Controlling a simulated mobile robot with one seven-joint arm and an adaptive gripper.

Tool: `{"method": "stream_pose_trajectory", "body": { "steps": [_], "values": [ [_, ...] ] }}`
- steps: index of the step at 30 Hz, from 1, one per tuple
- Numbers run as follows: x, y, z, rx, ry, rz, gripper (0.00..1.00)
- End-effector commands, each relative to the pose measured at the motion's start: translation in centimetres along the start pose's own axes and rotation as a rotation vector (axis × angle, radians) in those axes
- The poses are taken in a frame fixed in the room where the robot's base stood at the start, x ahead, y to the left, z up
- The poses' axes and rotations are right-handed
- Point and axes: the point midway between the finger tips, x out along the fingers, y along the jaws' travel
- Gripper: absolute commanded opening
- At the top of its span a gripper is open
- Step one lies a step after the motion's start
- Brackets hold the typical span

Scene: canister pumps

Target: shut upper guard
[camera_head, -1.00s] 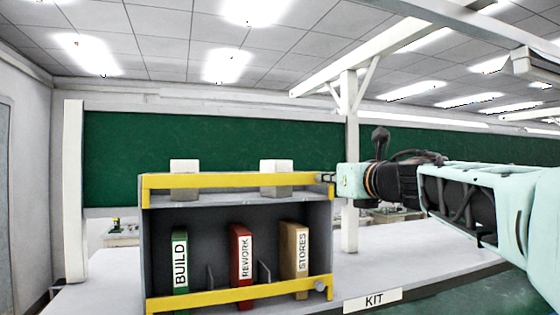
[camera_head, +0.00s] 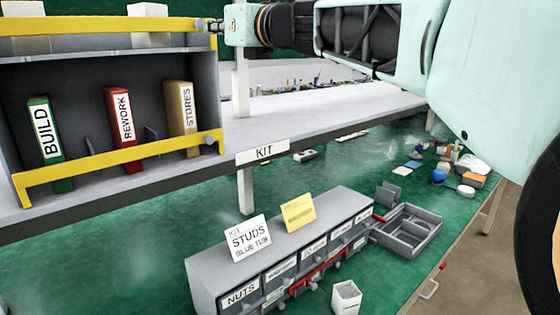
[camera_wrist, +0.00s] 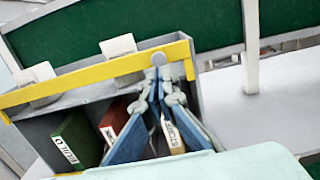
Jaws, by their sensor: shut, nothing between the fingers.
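The upper guard (camera_head: 110,46) is a yellow bar across the front of the grey rack's upper shelf. It also shows in the wrist view (camera_wrist: 95,72), with a round grey knob (camera_wrist: 158,60) at its right end. My gripper (camera_head: 212,26) is at that right end, with its fingers shut and empty. In the wrist view, my gripper's blue-padded fingertips (camera_wrist: 156,76) come together right by the knob; I cannot tell whether they touch it. The left end of the guard is cut off in the head view.
A lower yellow guard (camera_head: 130,164) runs in front of the BUILD (camera_head: 45,143), REWORK (camera_head: 122,130) and STORES (camera_head: 181,118) binders. White blocks (camera_head: 152,11) sit on the upper shelf. Below, a grey drawer unit (camera_head: 210,290) and a tray (camera_head: 408,232) stand on the green bench.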

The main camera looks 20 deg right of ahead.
Motion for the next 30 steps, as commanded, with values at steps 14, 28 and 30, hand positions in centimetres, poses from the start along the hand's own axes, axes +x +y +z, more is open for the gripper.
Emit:
{"method": "stream_pose_trajectory", "body": {
  "steps": [14,28,30],
  "values": [
    [-10.3,-0.1,0.7,-0.004,-0.015,-0.004,0.0],
    [-11.8,-2.8,1.2,0.577,-0.168,-0.16,0.0],
    [-12.1,-3.3,0.8,0.678,-0.188,-0.19,0.0]
  ]
}}
